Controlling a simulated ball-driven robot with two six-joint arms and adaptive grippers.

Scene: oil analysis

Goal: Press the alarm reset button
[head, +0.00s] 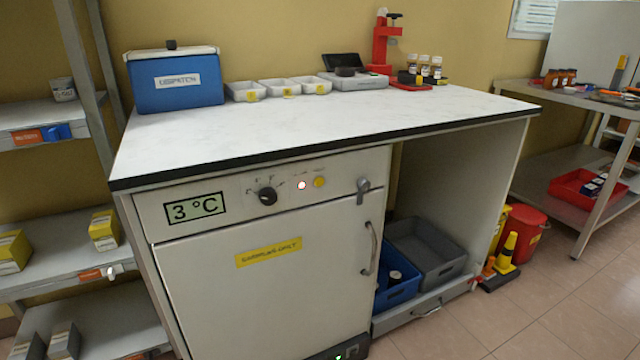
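A white fridge cabinet (262,263) stands under the bench. I see no readable label on the button. The fridge door is shut, with a yellow label (268,252) and a curved handle (371,249) at its right. Neither of my grippers is in view.
The bench top (300,126) is clear in front. A blue dispatch box (175,80), white trays (281,88) and a red stand (382,45) are at its back. A latch (363,190) sticks out right of the button. Crates (428,251) stand right of the fridge; shelves (60,262) are left.

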